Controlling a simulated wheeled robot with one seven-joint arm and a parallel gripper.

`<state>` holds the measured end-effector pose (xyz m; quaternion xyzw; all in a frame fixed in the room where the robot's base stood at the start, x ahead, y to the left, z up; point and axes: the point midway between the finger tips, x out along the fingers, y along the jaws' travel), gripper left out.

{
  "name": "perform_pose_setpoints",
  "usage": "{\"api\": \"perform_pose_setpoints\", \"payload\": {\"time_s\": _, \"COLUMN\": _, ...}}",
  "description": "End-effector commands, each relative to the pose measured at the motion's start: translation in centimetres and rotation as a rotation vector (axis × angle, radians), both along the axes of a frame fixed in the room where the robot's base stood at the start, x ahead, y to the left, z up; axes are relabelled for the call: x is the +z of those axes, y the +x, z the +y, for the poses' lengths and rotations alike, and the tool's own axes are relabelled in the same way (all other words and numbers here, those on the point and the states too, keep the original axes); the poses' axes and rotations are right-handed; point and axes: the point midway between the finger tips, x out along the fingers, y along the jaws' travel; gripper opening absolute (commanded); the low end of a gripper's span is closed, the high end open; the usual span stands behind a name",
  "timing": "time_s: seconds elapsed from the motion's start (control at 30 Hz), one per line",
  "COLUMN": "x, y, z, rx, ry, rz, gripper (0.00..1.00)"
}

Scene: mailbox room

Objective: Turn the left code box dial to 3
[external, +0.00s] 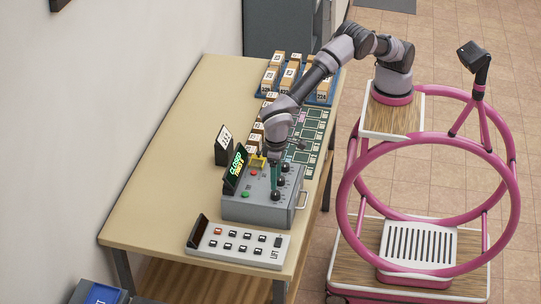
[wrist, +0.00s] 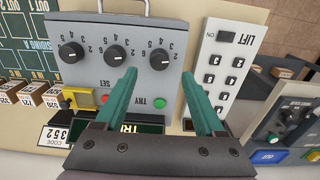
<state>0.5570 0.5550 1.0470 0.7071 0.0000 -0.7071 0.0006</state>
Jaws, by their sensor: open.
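The grey code box (external: 256,207) stands on the table with three black dials along its handle side. The wrist view looks at it from the back, so the left dial (wrist: 160,61) is at picture right there, above the green TRY button (wrist: 160,103). It is the nearest dial (external: 276,196) in the external view. The middle dial (wrist: 115,54) and far dial (wrist: 72,52) show too. My gripper (wrist: 159,75) is open and empty. Its green fingers point down over the box, to either side of the left dial in the wrist view. Contact and the dial's exact setting cannot be told.
A lit display (external: 236,168) stands at the box's back edge, close to my gripper. A white lift panel (external: 237,245) lies nearby. Several parcel boxes (external: 270,80) stand at the far end. The table's left side is clear.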

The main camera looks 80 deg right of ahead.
Motion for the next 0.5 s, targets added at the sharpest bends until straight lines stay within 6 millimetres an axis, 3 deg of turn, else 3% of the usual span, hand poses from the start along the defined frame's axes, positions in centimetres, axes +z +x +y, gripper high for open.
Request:
{"api": "perform_pose_setpoints", "payload": {"time_s": 0.2, "x": -4.0, "y": 0.0, "z": -0.1, "rx": -0.001, "ry": 0.0, "rz": 0.0, "gripper": 0.71}}
{"api": "perform_pose_setpoints", "payload": {"time_s": 0.5, "x": -6.2, "y": 0.0, "z": 0.0, "rx": -0.001, "ry": 0.001, "rz": 0.0, "gripper": 0.71}}
